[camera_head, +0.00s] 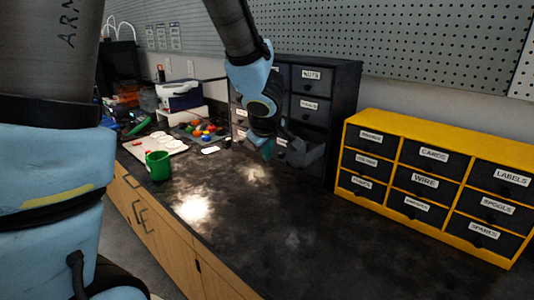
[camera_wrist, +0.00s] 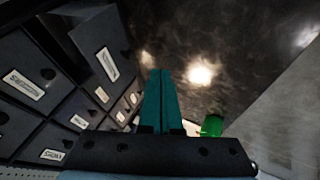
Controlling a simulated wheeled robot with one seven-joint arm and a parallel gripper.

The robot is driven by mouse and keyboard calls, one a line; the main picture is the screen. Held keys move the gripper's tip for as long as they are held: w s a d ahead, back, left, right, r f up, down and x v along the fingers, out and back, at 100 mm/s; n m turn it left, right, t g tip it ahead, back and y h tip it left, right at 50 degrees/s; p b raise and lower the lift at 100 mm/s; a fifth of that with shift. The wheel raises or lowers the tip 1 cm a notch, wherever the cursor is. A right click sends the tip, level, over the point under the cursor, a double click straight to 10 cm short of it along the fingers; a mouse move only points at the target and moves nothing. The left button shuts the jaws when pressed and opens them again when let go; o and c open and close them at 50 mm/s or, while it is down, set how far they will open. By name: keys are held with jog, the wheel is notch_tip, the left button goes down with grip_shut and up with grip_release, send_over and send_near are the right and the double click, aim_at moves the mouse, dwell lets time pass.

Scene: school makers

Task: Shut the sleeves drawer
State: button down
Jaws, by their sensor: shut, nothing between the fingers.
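A dark drawer (camera_head: 308,152) stands pulled out low on the black drawer cabinet (camera_head: 345,93). It also shows sticking out in the wrist view (camera_wrist: 95,42), with a white label too slanted to read, so I cannot confirm that it is the sleeves drawer. My gripper (camera_head: 267,151) hangs in front of the cabinet, just left of the open drawer, and hides part of the drawer fronts. In the wrist view, my gripper's teal fingers (camera_wrist: 161,75) are together and empty, apart from the drawer.
A yellow cabinet (camera_head: 393,128) with several labelled, closed drawers stands to the right. A green cup (camera_head: 158,166) stands near the counter's front edge at left. A tray with colored pieces (camera_head: 205,130) lies behind. The counter (camera_head: 270,220) is clear in front.

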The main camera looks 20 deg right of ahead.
jog(key=w+d+f, duration=0.3)
jog(key=d, duration=0.1)
jog(key=shift+w+d, duration=0.15)
jog(key=shift+w, duration=0.15)
jog(key=w+d+p, duration=0.1)
jog(key=d+p, duration=0.2)
jog(key=w+d+p, duration=0.2)
jog(key=d+p, duration=0.1)
jog(key=w+d+p, duration=0.2)
jog(key=d+p, duration=0.2)
jog(key=shift+r, duration=0.15)
jog(key=shift+w+d, duration=0.25)
jog(key=shift+d, duration=0.1)
